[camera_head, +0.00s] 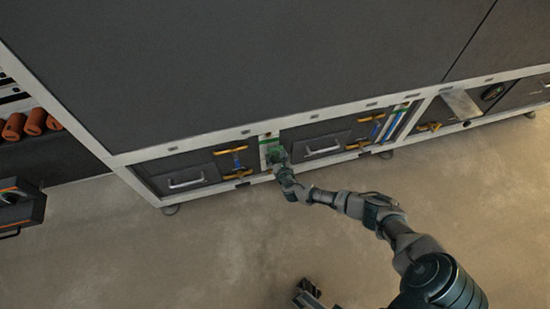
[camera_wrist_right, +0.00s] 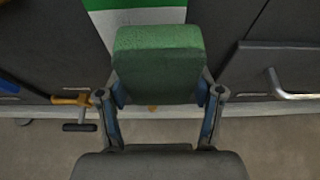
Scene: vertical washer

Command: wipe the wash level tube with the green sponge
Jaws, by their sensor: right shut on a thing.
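My right gripper (camera_head: 279,160) is shut on the green sponge (camera_wrist_right: 158,65), which shows clearly between its two fingers in the right wrist view. The sponge is held up against or just in front of a white and green upright strip (camera_head: 266,142) on the washer's low front. This strip (camera_wrist_right: 145,16) shows behind the sponge in the wrist view; it seems to be the wash level tube, but I cannot tell for sure. I cannot tell whether sponge and strip touch. A dark gripper-like part (camera_head: 308,294) at the bottom edge may be my left gripper; its fingers are unclear.
Grey drawers with metal handles (camera_head: 187,182) (camera_wrist_right: 290,92) flank the strip. Yellow-handled valves (camera_head: 232,151) (camera_wrist_right: 75,100) stick out to its left. Orange rolls (camera_head: 34,122) lie on a shelf at far left, above a dark box (camera_head: 20,208). The floor in front is clear.

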